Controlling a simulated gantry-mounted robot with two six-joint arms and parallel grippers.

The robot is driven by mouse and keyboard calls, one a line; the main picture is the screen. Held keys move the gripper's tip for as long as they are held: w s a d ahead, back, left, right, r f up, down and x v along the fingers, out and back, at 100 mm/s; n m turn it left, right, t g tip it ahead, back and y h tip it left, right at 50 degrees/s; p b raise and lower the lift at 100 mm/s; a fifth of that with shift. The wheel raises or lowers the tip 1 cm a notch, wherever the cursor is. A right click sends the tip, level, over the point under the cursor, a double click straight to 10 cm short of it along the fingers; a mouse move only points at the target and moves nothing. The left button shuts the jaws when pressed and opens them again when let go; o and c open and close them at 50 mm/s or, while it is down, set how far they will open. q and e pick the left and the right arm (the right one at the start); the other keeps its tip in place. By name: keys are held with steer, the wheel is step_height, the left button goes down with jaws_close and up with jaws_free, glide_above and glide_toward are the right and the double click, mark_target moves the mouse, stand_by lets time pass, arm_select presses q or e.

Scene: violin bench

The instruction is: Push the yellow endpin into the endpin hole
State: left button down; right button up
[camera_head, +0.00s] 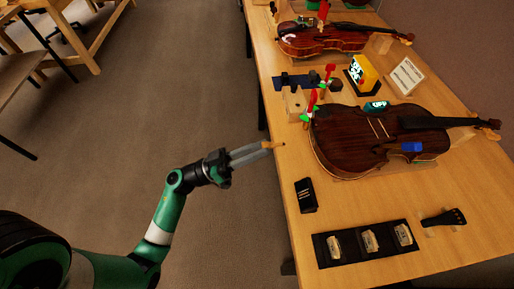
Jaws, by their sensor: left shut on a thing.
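The yellow endpin (267,145) is a small yellow-orange piece at the tips of my left gripper (262,147). The gripper is shut on it and holds it near the left edge of the bench. The near violin (350,142) lies on the bench to the right, its neck pointing right and its rounded lower end facing the gripper. The endpin is apart from this violin. The endpin hole is too small to make out. My right gripper is not in view.
The wooden bench (290,220) carries a second violin (318,40) at the back. A black tray (365,243) with several pale blocks, a black box (306,195) and a tailpiece (444,218) lie in front. Red and green clamps (313,100) stand by the near violin.

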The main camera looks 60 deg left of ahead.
mark_target(274, 145)
arm_select(q)
steer(key=shift+w+d+p, duration=0.25)
steer(key=shift+w+d, duration=0.15)
steer(key=shift+w, duration=0.5)
steer(key=shift+w+d+p, duration=0.25)
steer(key=shift+w+d, duration=0.2)
steer(key=shift+w, duration=0.4)
steer(key=shift+w+d+p, duration=0.25)
steer(key=shift+w+d, duration=0.15)
steer(key=shift+w, duration=0.5)
steer(key=shift+p, duration=0.5)
steer(key=shift+p, duration=0.4)
